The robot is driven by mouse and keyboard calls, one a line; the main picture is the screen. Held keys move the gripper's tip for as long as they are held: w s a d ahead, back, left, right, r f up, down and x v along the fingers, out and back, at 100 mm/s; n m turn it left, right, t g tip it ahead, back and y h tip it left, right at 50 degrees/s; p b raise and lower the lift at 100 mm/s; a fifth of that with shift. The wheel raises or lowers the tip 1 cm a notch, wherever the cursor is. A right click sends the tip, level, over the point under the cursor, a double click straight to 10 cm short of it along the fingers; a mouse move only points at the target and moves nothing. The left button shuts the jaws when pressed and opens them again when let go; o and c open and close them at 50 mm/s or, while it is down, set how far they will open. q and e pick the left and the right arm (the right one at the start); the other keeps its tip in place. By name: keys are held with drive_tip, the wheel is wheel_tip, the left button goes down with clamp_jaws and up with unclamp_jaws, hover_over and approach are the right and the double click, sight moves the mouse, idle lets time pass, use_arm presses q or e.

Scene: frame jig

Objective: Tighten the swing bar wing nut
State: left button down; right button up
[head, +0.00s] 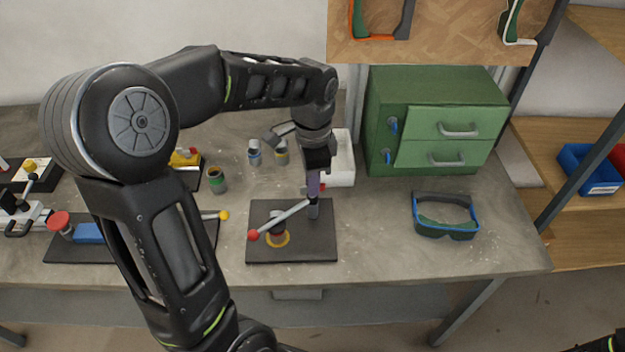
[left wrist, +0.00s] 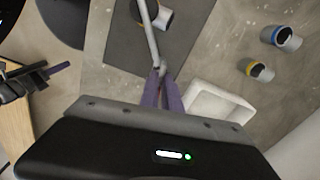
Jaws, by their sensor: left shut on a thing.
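The swing bar (head: 284,218) is a grey rod with a red ball at its near left end. It slants over a dark base plate (head: 262,252) and a short dark cylinder with a yellow-orange ring (head: 277,239). Its other end meets a grey post (head: 314,211). My left gripper (head: 313,196) points down at the top of this post. Its purple fingers are closed at the bar's pivot end, also in the left wrist view (left wrist: 160,74). The wing nut there is mostly hidden by the fingers. My right gripper is out of view.
A white bin (head: 342,160) stands just behind my left gripper. Small pots (head: 254,153) stand to its left. A green drawer cabinet (head: 430,120) and goggles (head: 445,218) are to the right. Another fixture with a blue block (head: 88,233) is at the left.

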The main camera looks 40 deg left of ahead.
use_arm(q)
drive_tip(key=shift+w+m, duration=0.1)
drive_tip(key=shift+m, duration=0.4)
drive_tip(key=c, duration=1.6)
unclamp_jaws()
drive_tip(key=shift+o, duration=0.2)
drive_tip(key=shift+r, duration=0.1)
wheel_tip(320, 180, up, 8)
drive_tip(key=shift+f, duration=0.15)
